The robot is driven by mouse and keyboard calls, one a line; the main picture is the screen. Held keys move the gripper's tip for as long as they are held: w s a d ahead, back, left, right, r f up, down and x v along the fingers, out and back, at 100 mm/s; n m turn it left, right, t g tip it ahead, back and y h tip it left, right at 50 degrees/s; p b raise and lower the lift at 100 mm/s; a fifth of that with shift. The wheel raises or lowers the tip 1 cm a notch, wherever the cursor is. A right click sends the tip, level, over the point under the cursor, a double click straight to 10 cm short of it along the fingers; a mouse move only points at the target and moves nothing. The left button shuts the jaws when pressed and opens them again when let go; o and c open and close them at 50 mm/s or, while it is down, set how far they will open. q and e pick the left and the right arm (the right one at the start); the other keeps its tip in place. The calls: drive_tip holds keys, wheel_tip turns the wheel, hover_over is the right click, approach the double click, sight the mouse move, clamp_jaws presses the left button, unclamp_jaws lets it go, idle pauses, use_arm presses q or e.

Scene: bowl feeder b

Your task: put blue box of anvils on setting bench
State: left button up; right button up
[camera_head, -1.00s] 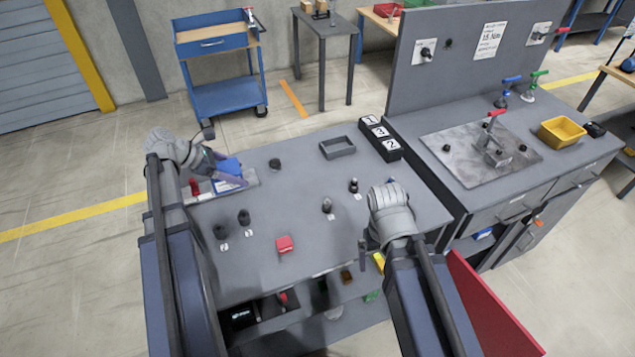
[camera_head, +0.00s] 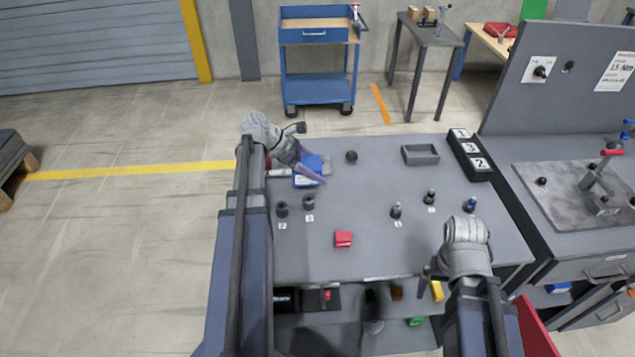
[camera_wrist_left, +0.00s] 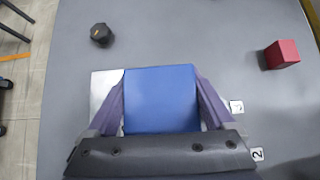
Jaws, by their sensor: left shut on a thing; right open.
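The blue box of anvils (camera_head: 307,178) is at the left back of a grey table (camera_head: 375,225). My left gripper (camera_head: 313,171) is shut on it, with the purple fingers on its two sides. In the left wrist view the blue box (camera_wrist_left: 160,98) fills the space between the fingers, over a pale plate (camera_wrist_left: 105,90); I cannot tell whether it touches the plate. My right gripper (camera_head: 430,277) is open over the table's front right edge. No surface reads clearly as the setting bench; a bench with a clamp on a metal plate (camera_head: 555,190) stands at right.
A red box (camera_head: 343,239), a grey tray (camera_head: 420,154), numbered black blocks (camera_head: 470,155) and several small dark parts stand on the table. A blue cart (camera_head: 320,60) and a small grey side table (camera_head: 432,33) stand at the back. Open floor lies left.

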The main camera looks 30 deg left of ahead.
use_arm(q)
drive_tip(key=shift+f+b, duration=1.75)
drive_tip(key=shift+b, duration=0.05)
drive_tip(key=shift+f, duration=0.1)
drive_tip(key=shift+f, duration=0.15)
drive_tip(key=o, duration=1.5)
drive_tip(key=shift+r, duration=0.3)
drive_tip(key=shift+p+v, duration=4.25)
drive_tip(key=shift+v, duration=1.75)
drive_tip(key=shift+f, duration=0.1)
